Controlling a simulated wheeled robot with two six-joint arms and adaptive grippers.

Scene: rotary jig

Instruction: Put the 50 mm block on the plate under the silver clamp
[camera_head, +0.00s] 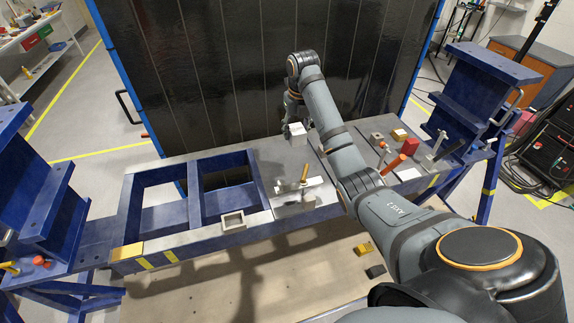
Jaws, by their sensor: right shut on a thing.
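My right gripper (292,119) is at the far edge of the blue jig's grey top plate (285,152), by the dark panel. It is shut on a small pale grey block (298,129), which I take as the 50 mm block. Whether the block touches the plate is unclear. Another silvery upright clamp (439,143) stands on the right part of the jig. Which one is the silver clamp is unclear. My left gripper is not in view.
A hollow grey square piece (233,219) sits on the front rail beside open frame bays. The dark panel (235,65) closes off the back.

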